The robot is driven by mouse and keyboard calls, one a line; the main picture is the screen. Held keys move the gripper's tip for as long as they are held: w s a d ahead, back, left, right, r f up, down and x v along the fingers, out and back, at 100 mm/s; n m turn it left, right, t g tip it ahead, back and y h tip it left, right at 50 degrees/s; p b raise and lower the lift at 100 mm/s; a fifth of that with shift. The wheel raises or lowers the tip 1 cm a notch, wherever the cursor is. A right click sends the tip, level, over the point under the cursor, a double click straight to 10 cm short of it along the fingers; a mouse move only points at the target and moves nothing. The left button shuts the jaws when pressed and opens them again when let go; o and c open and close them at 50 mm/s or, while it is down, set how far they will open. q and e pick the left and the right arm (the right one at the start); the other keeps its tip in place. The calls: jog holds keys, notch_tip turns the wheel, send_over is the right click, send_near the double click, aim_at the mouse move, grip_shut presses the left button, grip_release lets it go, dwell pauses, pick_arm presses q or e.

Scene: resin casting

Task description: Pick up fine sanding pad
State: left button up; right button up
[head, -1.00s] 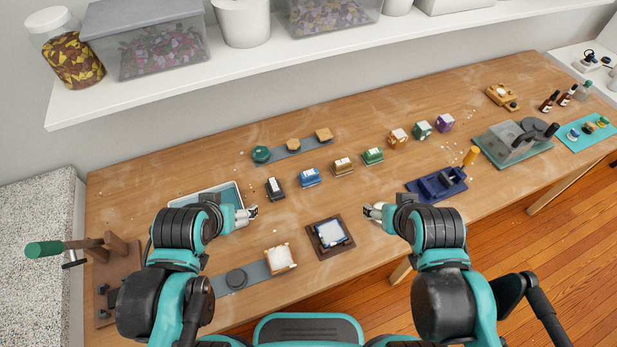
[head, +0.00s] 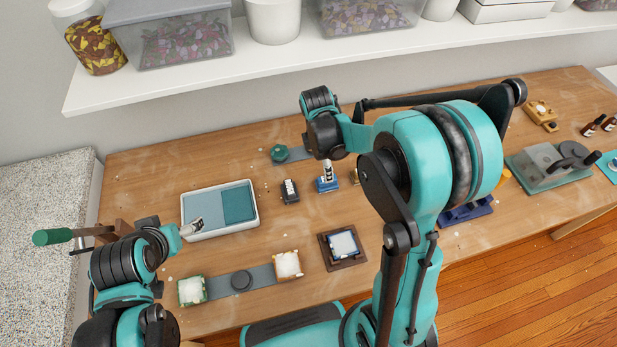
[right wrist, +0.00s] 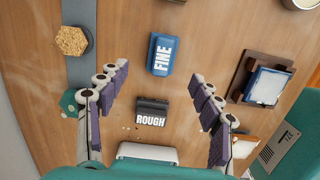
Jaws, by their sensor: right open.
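The fine sanding pad is a blue block marked FINE (right wrist: 160,54) on the table. In the head view the blue pad (head: 327,185) sits right under my right gripper (head: 327,168). In the right wrist view my right gripper (right wrist: 153,78) is open and empty, with the blue pad ahead between the lines of its fingertips, apart from both. A black pad marked ROUGH (right wrist: 151,112) lies nearer the wrist; it also shows in the head view (head: 289,191). My left gripper (head: 192,228) is at the tray's left front edge; its fingers are too small to read.
A white-rimmed tray (head: 184,214) stands left. A dark frame with a pale block (head: 326,258) is at front centre. A grey strip (head: 262,275) holds moulds at the front. A green knob (head: 279,152) is behind. My right arm hides much of the right table.

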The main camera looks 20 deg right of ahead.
jog(key=shift+w+f, duration=0.15)
jog(key=shift+f, duration=0.3)
notch_tip(320, 180, down, 2)
jog(key=shift+b, duration=0.5)
jog(key=f+b, duration=0.1)
jog(key=d+f, duration=0.1)
jog(key=f, duration=0.1)
jog(key=f+b, duration=0.1)
jog(key=f, duration=0.1)
jog(key=shift+s+d+f+b, duration=0.15)
jog(key=shift+s+f+b, duration=0.05)
jog(key=shift+s+b, duration=0.1)
jog(key=shift+r, duration=0.1)
jog(key=c, duration=1.3)
